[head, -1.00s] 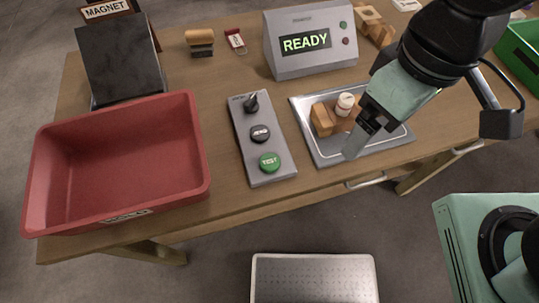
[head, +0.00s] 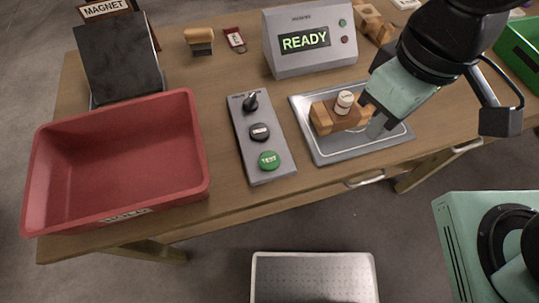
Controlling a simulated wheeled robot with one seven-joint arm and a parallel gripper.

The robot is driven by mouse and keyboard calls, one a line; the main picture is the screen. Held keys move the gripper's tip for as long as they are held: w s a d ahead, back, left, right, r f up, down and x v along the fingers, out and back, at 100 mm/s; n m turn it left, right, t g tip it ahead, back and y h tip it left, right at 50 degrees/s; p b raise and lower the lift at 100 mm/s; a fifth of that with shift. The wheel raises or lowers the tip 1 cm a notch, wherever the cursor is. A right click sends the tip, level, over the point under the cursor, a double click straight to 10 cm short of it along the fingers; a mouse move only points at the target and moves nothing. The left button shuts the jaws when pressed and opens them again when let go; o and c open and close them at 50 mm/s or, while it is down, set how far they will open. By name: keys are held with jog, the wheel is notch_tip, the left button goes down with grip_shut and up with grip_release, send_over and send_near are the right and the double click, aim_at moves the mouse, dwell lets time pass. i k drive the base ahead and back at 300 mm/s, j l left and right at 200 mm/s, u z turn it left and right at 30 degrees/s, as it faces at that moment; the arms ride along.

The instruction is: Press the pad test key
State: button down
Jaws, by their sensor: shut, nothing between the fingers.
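The green key marked TEST (head: 269,161) sits at the near end of a grey control panel (head: 258,142). My gripper (head: 374,130) is shut and empty. It is over the right part of a grey tray (head: 330,156), by the right end of a wooden block. It is well to the right of the green key, and apart from it. Whether the fingertips touch the tray or block is unclear.
A wooden block (head: 322,119) and a small white bottle (head: 344,103) are on the tray. A grey console reading READY (head: 285,67) stands behind. A red bin (head: 45,180) is at left. Bare table lies between the panel and tray.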

aim_at(268, 161)
jog(key=k+j, duration=0.95)
jog(key=j, duration=0.1)
